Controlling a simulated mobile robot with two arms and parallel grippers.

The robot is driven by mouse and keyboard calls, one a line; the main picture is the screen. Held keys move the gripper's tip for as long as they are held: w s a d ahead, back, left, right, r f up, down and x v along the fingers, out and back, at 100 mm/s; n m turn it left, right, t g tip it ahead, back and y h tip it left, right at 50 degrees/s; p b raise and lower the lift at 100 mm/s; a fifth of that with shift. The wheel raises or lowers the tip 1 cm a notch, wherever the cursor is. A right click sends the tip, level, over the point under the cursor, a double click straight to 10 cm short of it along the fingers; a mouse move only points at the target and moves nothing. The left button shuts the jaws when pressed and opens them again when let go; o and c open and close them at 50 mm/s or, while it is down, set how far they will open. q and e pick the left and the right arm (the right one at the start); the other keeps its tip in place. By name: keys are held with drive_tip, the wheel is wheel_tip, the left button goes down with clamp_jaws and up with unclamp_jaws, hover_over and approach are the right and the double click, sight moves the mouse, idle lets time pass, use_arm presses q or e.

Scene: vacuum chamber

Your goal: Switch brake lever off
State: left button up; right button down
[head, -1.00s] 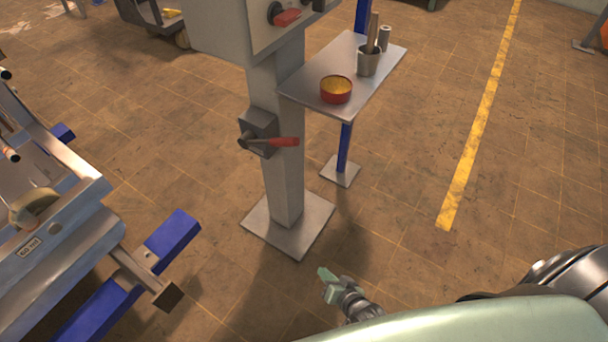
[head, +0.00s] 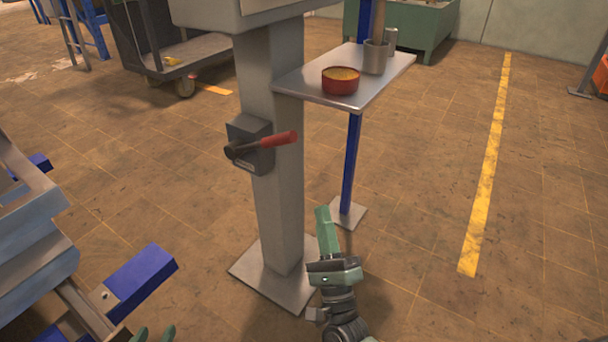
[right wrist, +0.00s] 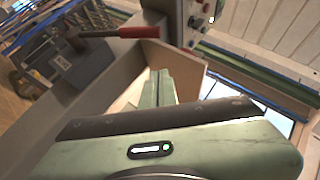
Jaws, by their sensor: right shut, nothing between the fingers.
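The brake lever has a red handle (head: 278,139) on a dark grey box (head: 250,146) fixed to the grey post (head: 275,200). The handle points right, nearly level, in the head view. In the right wrist view the red handle (right wrist: 138,31) and the box (right wrist: 62,72) show at upper left. My right gripper (head: 323,210) is shut and empty, pointing up, below and to the right of the handle and apart from it. Its fingers also show in the right wrist view (right wrist: 160,78). Only the fingertips of my left gripper (head: 155,335) show at the bottom edge, spread apart.
A small metal shelf (head: 310,88) on a blue leg (head: 351,165) stands right of the post, holding a red tin (head: 340,84) and a metal cup (head: 375,60). Blue-and-grey machinery (head: 140,280) stands at left.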

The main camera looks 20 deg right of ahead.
use_arm(q)
drive_tip(key=shift+r, duration=0.3)
use_arm(e)
drive_tip(key=shift+s+d+r+m, duration=0.1)
drive_tip(key=shift+s+r+m, duration=0.1)
drive_tip(key=shift+m, duration=0.2)
drive_tip(key=shift+w, duration=0.1)
use_arm(q)
drive_tip(key=shift+s+a+f+g, duration=0.25)
drive_tip(key=shift+s+f+g, duration=0.15)
drive_tip(key=shift+s+f, duration=0.15)
use_arm(e)
drive_tip(key=a+r+x, duration=0.1)
drive_tip(key=a+x, duration=0.1)
drive_tip(key=x, duration=1)
drive_tip(key=shift+a+r, duration=0.2)
drive_tip(key=shift+r, duration=0.15)
use_arm(q)
drive_tip(key=shift+p, duration=0.3)
use_arm(e)
drive_tip(key=shift+r, duration=0.1)
